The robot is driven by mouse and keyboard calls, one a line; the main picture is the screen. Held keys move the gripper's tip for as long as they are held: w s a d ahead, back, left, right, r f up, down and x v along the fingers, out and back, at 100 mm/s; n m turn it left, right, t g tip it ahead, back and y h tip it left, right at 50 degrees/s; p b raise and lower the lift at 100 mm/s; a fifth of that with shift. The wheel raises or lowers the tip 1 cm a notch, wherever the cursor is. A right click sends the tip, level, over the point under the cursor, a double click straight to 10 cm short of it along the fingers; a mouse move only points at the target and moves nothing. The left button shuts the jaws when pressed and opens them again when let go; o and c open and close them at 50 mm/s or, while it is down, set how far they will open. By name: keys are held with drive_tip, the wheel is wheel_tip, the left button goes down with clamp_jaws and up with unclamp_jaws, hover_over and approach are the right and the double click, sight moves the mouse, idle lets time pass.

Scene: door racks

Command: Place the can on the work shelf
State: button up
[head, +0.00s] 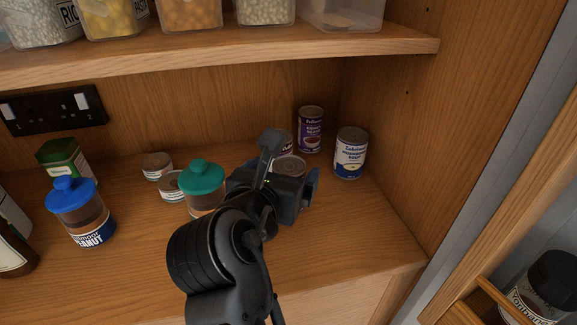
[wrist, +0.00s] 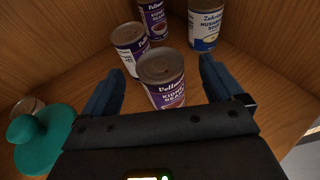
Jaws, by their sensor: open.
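A purple and white kidney bean can (wrist: 164,84) stands upright on the wooden work shelf (head: 340,235). In the wrist view it lies between the two fingers of my gripper (wrist: 160,77), with a visible gap on each side. In the head view only the can's top (head: 290,165) shows above my gripper (head: 288,174), which hides most of its body. My gripper is open and holds nothing. Another purple and white can (wrist: 131,45) stands just behind it. A purple can (head: 310,130) and a blue and white soup can (head: 350,153) stand in the back right corner.
A teal-lidded jar (head: 202,187) stands left of my gripper, with two small tins (head: 157,166) behind it. A blue-lidded peanut jar (head: 79,211) is farther left. An upper shelf (head: 230,55) holds tubs overhead. The right wall (head: 430,130) is close. The shelf's front right is clear.

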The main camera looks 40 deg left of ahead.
drive_tip(key=v, duration=0.8)
